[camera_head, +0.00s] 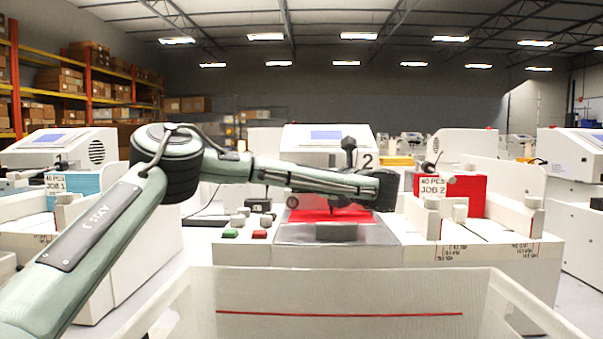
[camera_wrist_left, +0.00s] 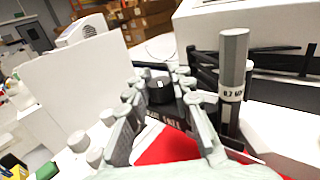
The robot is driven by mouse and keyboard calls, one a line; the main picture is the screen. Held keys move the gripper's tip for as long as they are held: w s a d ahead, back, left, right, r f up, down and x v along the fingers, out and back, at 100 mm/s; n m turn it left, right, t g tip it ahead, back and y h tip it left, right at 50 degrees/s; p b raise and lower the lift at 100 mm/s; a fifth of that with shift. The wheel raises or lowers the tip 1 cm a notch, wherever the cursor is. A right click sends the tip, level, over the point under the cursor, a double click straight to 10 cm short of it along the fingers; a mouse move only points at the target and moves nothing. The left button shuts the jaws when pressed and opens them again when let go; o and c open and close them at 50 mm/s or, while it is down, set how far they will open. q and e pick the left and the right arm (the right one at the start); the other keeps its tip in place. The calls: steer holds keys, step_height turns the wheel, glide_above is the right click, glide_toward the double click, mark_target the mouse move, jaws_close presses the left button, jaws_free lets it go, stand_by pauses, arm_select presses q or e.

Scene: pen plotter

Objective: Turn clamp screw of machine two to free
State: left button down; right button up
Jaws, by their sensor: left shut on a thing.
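Machine two, a white plotter (camera_head: 290,138) with a small screen and the numeral 2, stands at the centre of the head view. My left arm reaches across its front, and the wrist hides much of the pen carriage and my left gripper. In the left wrist view, my left gripper (camera_wrist_left: 160,94) has its fingers on either side of the clamp screw, a black knob (camera_wrist_left: 160,88), and is shut on it. A grey pen (camera_wrist_left: 234,60) with a white label stands upright just right of the knob. A red sheet (camera_wrist_left: 168,147) lies below. My right gripper is not in view.
A white bin (camera_head: 340,291) with a red line stands in front of the machine. Green (camera_head: 230,233) and red (camera_head: 260,234) buttons sit at its front left. A red JOB 2 stack (camera_head: 467,193) stands to the right, and a blue JOB 1 stack (camera_head: 88,181) to the left.

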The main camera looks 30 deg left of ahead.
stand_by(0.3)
arm_select(q)
steer(key=c, duration=1.3)
jaws_free()
